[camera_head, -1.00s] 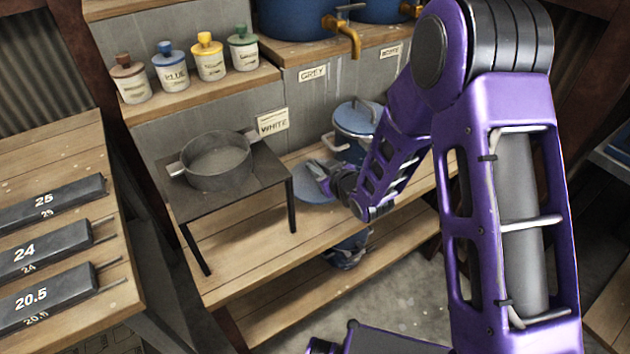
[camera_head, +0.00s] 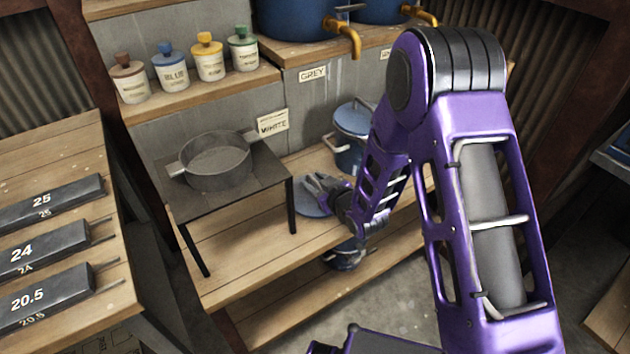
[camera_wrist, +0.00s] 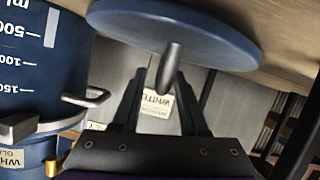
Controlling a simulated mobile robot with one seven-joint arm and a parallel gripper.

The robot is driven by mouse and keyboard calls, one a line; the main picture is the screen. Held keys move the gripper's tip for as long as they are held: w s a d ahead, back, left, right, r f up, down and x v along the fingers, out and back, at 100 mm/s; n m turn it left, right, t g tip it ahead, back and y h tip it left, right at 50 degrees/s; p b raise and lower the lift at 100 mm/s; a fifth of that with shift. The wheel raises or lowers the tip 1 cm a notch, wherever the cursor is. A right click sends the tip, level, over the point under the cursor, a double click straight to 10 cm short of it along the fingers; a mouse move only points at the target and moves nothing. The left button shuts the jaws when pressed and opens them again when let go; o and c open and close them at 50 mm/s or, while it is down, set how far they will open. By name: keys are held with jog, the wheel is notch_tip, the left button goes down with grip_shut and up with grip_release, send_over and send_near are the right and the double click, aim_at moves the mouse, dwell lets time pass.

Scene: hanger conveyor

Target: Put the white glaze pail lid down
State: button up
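The blue round lid (camera_head: 312,209) is on the lower wooden shelf in the head view, partly covered by my gripper (camera_head: 322,186). In the wrist view the lid (camera_wrist: 185,32) spans the top, against the shelf boards, with its grey handle (camera_wrist: 171,68) pointing toward my gripper (camera_wrist: 163,85). My two fingers stand apart on either side of the handle, with visible space around it. A blue pail (camera_head: 350,155) stands on the shelf behind my gripper. A large blue pail (camera_wrist: 40,75) with volume marks and a side handle fills the left of the wrist view.
A small dark table (camera_head: 215,203) with a grey pot (camera_head: 217,163) stands left of the lid. A WHITE sign (camera_head: 273,122) is on the wall behind. Labelled jars (camera_head: 170,72) line the upper shelf. Bare shelf boards (camera_head: 250,245) lie in front of the table.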

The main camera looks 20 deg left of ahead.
jog(key=shift+r, duration=0.15)
jog(key=v, duration=1.2)
jog(key=shift+p, duration=0.45)
